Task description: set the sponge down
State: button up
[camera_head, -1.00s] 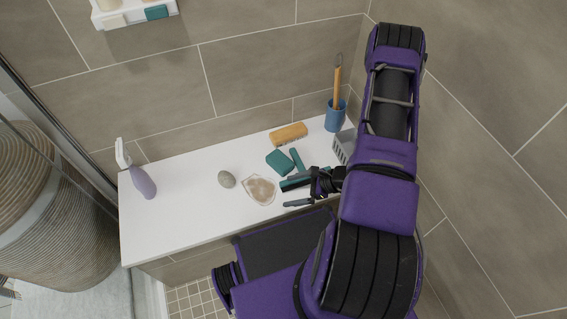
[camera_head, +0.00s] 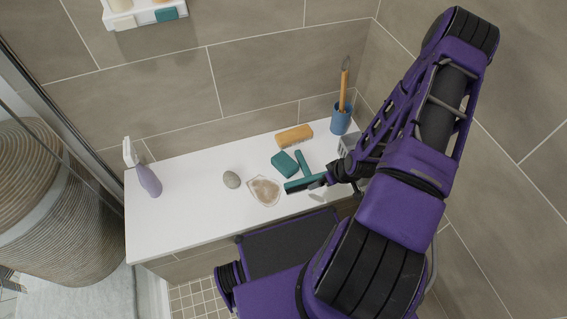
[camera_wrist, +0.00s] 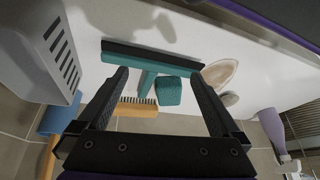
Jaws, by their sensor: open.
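The sponge, a small teal block (camera_head: 285,163), rests on the white bench top (camera_head: 190,205). In the wrist view the sponge (camera_wrist: 168,91) appears between and beyond my fingers, with nothing touching it. My gripper (camera_wrist: 160,74) is open and empty, its two black fingers spread wide. In the head view my gripper is to the right of the sponge, over the bench's right part, and its fingertips are hard to make out there.
A teal squeegee (camera_wrist: 140,60) lies beside the sponge. An orange brush (camera_head: 294,137), a shell dish (camera_head: 265,191), a grey stone (camera_head: 232,179) and a spray bottle (camera_head: 148,180) are nearby. A blue cup (camera_head: 340,119) and grey basket (camera_wrist: 45,50) stand at the right end.

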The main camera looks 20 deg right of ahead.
jog(key=w+a+r+n+t+y, duration=0.1)
jog(key=w+a+r+n+t, duration=0.15)
jog(key=w+r+t, duration=0.2)
jog(key=b, duration=0.2)
send_near(286, 162)
jog(key=shift+g+y, duration=0.4)
jog(key=shift+g, duration=0.05)
jog(key=x, duration=0.4)
jog(key=shift+w, duration=0.5)
jog(key=shift+b+x, duration=0.55)
jog(key=shift+x, duration=2.5)
jog(key=shift+d, duration=0.25)
